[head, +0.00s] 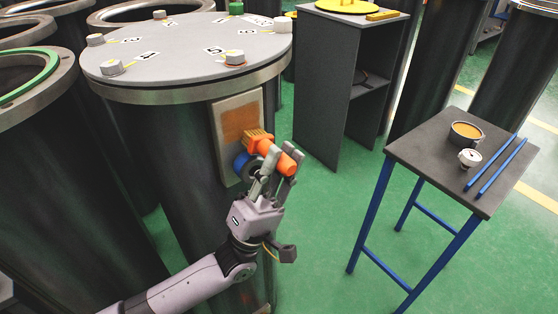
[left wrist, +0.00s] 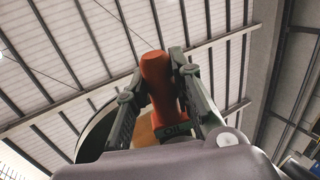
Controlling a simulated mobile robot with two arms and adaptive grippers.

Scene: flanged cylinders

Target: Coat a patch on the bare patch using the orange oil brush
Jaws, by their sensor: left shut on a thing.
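The orange oil brush (head: 277,156) is held in my left gripper (head: 275,172), which is shut on its handle. Its tan bristles point up and left, overlapping the lower right of the bare patch (head: 239,122); I cannot tell if they touch. The patch is a brown square within a pale frame on the side of a dark flanged cylinder (head: 185,150). In the left wrist view, the brush's orange handle (left wrist: 157,72) stands between the two fingers, above a dark part lettered "OIL". My right gripper is not in view.
A blue round part (head: 241,164) shows beside the gripper, below the patch. A small table (head: 425,160) at the right bears a cup of amber liquid (head: 466,134), a small white-capped item (head: 469,157) and two blue rods (head: 497,164). Green floor lies between.

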